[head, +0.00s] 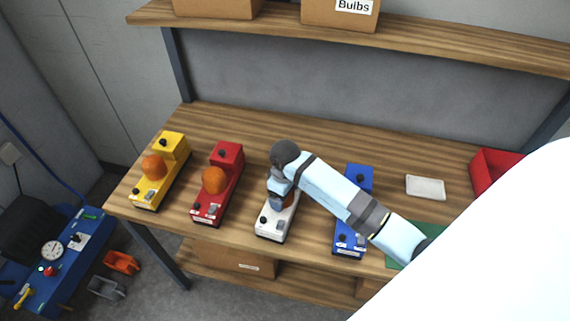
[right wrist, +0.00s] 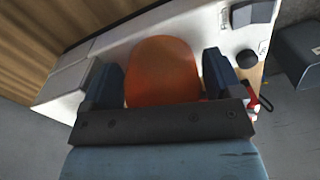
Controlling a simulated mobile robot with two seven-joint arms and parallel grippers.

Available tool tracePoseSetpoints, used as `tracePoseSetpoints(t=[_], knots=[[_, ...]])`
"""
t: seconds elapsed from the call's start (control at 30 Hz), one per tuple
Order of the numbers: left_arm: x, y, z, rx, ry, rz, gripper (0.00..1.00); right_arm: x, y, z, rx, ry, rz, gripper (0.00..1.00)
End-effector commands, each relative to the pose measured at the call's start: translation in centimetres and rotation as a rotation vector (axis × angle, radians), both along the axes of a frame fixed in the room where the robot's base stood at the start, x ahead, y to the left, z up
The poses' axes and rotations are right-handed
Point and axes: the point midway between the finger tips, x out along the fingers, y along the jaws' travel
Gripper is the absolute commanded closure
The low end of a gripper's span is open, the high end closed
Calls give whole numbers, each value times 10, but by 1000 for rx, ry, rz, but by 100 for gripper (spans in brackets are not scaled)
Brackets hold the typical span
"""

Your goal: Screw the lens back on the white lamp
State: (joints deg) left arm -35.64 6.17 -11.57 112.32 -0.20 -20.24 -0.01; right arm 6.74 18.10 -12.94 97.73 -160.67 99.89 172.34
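The white lamp (head: 275,222) stands on the wooden bench between the red and blue lamps, with dark knobs on its near end. My right gripper (head: 281,196) comes in from the right and points down over it, hiding most of its upper part. In the right wrist view, the orange domed lens (right wrist: 163,70) sits between the two dark fingers of my right gripper (right wrist: 162,85), which press against its sides. The white lamp body (right wrist: 110,48) lies right behind the lens. Whether the lens is seated on its socket is hidden. My left gripper is not in view.
A yellow lamp (head: 172,148) and a red lamp (head: 229,160), both with orange lenses, stand to the left. A blue lamp (head: 346,240) is under my right forearm. A white pad (head: 425,187) and red bin (head: 484,178) are at right. A shelf (head: 420,48) runs above.

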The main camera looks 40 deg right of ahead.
Motion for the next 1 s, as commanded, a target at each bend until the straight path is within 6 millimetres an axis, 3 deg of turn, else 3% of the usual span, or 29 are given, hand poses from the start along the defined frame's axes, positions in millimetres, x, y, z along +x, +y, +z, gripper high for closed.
tracePoseSetpoints(t=[0.13, 0.4, 0.7, 1.0], knots=[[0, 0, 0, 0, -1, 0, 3, 0, -1, 0, -2, 0, 29, 15], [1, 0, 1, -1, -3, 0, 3, 2, -4, 0, -2, 2, 342, 15], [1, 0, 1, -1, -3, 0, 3, 2, -4, 0, -2, 1, 372, 15], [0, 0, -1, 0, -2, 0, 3, 5, -6, 0, -1, -1, 697, 15]])
